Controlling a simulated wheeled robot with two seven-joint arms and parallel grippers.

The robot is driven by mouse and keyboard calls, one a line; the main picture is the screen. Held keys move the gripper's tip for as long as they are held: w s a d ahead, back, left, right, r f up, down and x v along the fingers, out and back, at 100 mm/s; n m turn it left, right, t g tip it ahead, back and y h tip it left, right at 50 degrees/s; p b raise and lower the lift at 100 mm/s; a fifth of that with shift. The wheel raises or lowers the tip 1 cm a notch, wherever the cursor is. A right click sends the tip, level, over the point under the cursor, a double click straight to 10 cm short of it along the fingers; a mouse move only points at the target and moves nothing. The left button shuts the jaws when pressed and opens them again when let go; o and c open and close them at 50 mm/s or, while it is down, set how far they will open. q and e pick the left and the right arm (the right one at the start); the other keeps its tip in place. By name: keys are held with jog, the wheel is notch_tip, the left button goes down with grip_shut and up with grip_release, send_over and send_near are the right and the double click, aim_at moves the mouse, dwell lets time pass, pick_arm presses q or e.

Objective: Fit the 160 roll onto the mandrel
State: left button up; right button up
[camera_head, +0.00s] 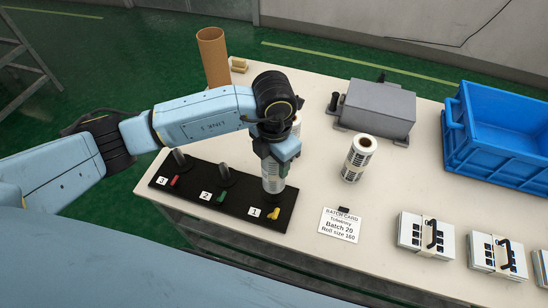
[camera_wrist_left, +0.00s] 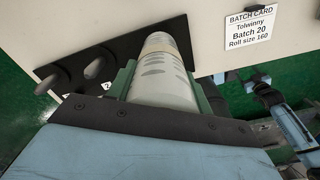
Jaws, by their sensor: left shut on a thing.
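My left gripper (camera_head: 277,158) is shut on a pale printed roll (camera_head: 273,182), upright over the position marked 1 on the black board (camera_head: 240,208). The held roll also fills the middle of the left wrist view (camera_wrist_left: 160,75), between the green fingers. Dark mandrels stand at position 3 (camera_head: 180,158) and position 2 (camera_head: 224,176). No mandrel shows at position 1, where the roll and gripper block the view. I cannot tell whether the roll is around a mandrel. The batch card (camera_head: 340,225) reads Tolwinny, Batch 20, roll size 160. My right gripper is not in view.
Another printed roll (camera_head: 358,158) stands to the right, and one is partly hidden behind my gripper (camera_head: 297,123). A grey machine (camera_head: 378,107), blue crate (camera_head: 497,140), brown tube (camera_head: 213,58) and several keypad packs (camera_head: 425,233) stand on the table. Red, green and yellow pieces lie on the board.

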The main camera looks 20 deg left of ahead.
pick_arm(q)
jog(key=shift+f+b, duration=0.9)
jog(key=shift+f, duration=0.25)
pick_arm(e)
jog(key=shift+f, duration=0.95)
pick_arm(q)
jog(key=shift+f+b, duration=0.35)
jog(key=shift+f, duration=0.3)
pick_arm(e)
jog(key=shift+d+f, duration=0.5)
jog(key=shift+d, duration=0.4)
pick_arm(q)
jog(key=shift+f+b, duration=0.4)
jog(key=shift+b, duration=0.05)
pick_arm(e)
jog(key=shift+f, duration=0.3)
pick_arm(q)
jog(key=o, duration=1.1)
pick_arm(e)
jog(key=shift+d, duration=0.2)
pick_arm(q)
notch_tip(320, 180, up, 14)
jog(key=shift+f+p, duration=0.25)
jog(key=shift+p, duration=0.4)
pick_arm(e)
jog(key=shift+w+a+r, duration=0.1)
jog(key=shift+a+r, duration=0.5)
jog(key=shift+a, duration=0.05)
